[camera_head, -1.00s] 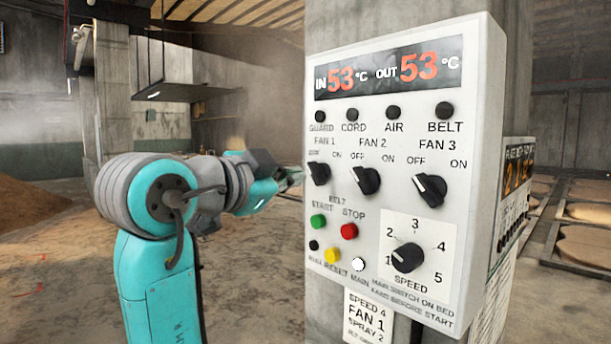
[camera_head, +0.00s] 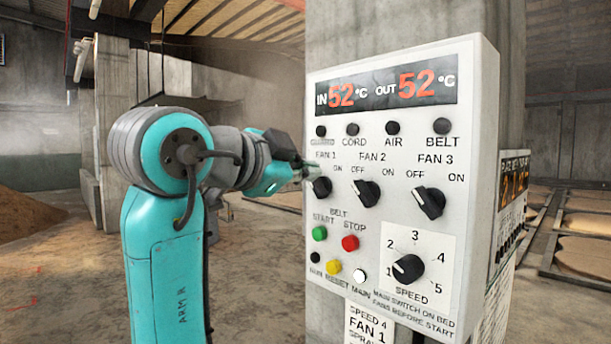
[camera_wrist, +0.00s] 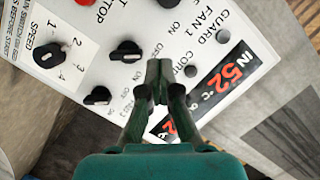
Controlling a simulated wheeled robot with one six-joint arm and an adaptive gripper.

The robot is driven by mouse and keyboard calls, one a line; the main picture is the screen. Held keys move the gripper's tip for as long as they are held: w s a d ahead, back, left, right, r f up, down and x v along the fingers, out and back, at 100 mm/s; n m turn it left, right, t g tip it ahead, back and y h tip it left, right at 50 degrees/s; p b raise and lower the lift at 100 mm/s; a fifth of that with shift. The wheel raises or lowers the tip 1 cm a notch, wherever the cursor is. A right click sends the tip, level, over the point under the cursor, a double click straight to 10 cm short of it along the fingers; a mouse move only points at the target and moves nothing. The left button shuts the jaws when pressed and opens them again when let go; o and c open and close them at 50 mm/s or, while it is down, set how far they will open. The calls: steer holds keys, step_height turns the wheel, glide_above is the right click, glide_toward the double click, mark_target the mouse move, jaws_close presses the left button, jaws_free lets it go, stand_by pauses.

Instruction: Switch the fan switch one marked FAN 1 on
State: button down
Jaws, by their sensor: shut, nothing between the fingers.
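The FAN 1 switch (camera_head: 321,187) is a black rotary knob at the left of the knob row on the white control panel (camera_head: 462,225). Its ON mark shows to its upper right; its OFF mark is hidden, and its exact pointer angle is hard to tell. My gripper (camera_head: 313,172) is shut and empty, its tips just above the FAN 1 knob; contact cannot be told. In the wrist view my gripper (camera_wrist: 165,66) points at the panel between the knobs and lamps, and the FAN 1 knob (camera_wrist: 170,4) is cut by the top edge.
The FAN 2 knob (camera_head: 366,194) and FAN 3 knob (camera_head: 429,202) sit to the right. Below are the green START button (camera_head: 320,233), red STOP button (camera_head: 350,243) and SPEED dial (camera_head: 408,268). Indicator lamps line the row above. A concrete pillar (camera_head: 415,25) backs the panel.

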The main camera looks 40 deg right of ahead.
mark_target(319, 186)
steer(key=x, duration=0.8)
steer(key=shift+s, duration=0.1)
steer(key=shift+w+a+f, duration=0.1)
steer(key=shift+w+f, duration=0.7)
steer(key=shift+w, duration=0.2)
steer(key=shift+w+f, duration=0.55)
steer(key=shift+w, duration=0.05)
